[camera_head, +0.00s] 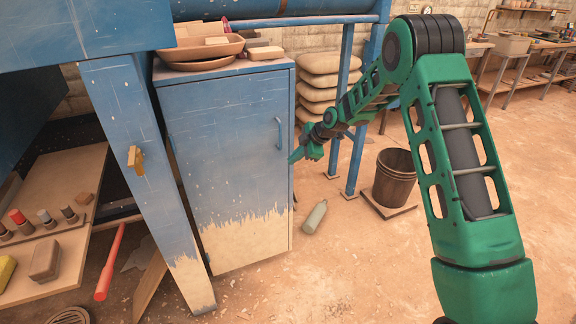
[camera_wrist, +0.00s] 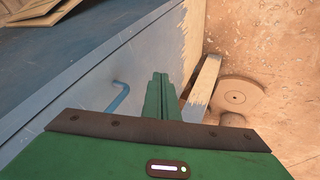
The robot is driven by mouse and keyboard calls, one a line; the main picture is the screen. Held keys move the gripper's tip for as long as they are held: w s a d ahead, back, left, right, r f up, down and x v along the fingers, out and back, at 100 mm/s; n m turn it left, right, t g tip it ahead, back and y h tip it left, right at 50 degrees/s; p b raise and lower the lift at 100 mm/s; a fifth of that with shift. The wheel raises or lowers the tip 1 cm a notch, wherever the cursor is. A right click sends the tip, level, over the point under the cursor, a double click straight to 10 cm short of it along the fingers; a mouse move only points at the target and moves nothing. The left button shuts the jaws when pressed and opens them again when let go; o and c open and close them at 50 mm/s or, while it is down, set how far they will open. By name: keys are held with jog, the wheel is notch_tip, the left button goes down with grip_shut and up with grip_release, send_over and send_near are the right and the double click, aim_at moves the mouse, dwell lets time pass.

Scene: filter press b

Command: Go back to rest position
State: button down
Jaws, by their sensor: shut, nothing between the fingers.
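My green arm reaches from the right side of the head view toward a blue cabinet (camera_head: 225,150) with bare, worn paint at its bottom. My gripper (camera_head: 294,158) is at the cabinet's right front edge, near its door handle (camera_head: 279,133). In the wrist view my gripper (camera_wrist: 161,82) has its fingers together with nothing between them. The curved blue handle (camera_wrist: 118,97) lies to the left of the fingers there, apart from them. The cabinet door is shut.
Stacked sacks (camera_head: 328,85) are behind the cabinet. Bowls (camera_head: 203,52) sit on its top. Open floor lies in front.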

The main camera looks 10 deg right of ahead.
jog(key=s+d+r+m+g+h, duration=0.1)
jog(key=s+d+r+m+h, duration=0.1)
jog(key=s+d+r+m, duration=0.7)
jog(key=s+d+r+m+g+h, duration=0.15)
jog(key=s+d+r, duration=0.45)
jog(key=s+d, duration=0.65)
jog(key=s+d+r+m+g+h, duration=0.1)
jog(key=s+m, duration=0.6)
jog(key=s, duration=1)
jog(key=s+d+r+m+g, duration=0.1)
jog(key=s+d+m, duration=0.3)
jog(key=s, duration=1.4)
jog(key=m, duration=0.3)
jog(key=shift+s+r+h, duration=0.2)
jog(key=shift+h, duration=0.15)
